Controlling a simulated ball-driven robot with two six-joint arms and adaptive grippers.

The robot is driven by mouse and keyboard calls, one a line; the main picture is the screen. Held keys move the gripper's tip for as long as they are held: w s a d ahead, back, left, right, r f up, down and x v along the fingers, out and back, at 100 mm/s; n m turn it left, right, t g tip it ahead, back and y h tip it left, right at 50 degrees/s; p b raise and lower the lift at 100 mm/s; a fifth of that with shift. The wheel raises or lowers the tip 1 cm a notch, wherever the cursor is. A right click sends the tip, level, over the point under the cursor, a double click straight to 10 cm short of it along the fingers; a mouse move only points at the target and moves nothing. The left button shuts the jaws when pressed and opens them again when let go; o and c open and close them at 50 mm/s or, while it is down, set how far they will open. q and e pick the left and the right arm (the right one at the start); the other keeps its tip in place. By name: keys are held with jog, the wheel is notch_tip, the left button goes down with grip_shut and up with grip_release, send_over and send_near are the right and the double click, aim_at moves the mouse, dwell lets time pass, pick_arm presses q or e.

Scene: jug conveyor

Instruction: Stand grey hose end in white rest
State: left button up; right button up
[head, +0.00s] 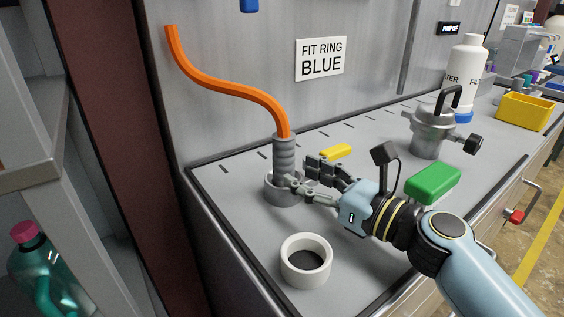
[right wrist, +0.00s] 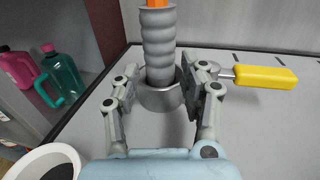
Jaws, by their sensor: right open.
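The grey hose end (head: 284,155) is a ribbed upright grip on an orange hose (head: 225,88). Its lower end stands in a round grey metal socket (head: 283,192) on the bench. The white rest (head: 306,260) is an empty-looking ring with a dark inside, nearer the front. My right gripper (head: 304,176) is open and low beside the hose end. In the right wrist view the hose end (right wrist: 159,45) rises between the two open fingers (right wrist: 162,88), with gaps at both sides. The white rest (right wrist: 45,160) shows at the lower left there. My left gripper is not in view.
A yellow-handled tool (head: 337,152) lies behind my right gripper. A green block (head: 433,183), a grey lidded pot (head: 431,132), a white bottle (head: 466,75) and a yellow bin (head: 525,111) stand to the right. Bench space around the white rest is clear.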

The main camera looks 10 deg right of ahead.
aim_at(292, 169)
jog(key=x, duration=0.5)
jog(key=shift+w+a, duration=0.15)
jog(key=shift+a, duration=0.05)
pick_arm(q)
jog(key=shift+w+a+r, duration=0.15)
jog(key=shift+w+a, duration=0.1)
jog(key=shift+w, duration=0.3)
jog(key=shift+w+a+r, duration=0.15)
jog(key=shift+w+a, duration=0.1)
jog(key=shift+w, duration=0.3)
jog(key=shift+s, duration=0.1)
pick_arm(e)
jog(key=shift+c, duration=0.2)
jog(key=shift+c, duration=1.3)
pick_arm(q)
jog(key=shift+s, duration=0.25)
pick_arm(e)
grip_shut()
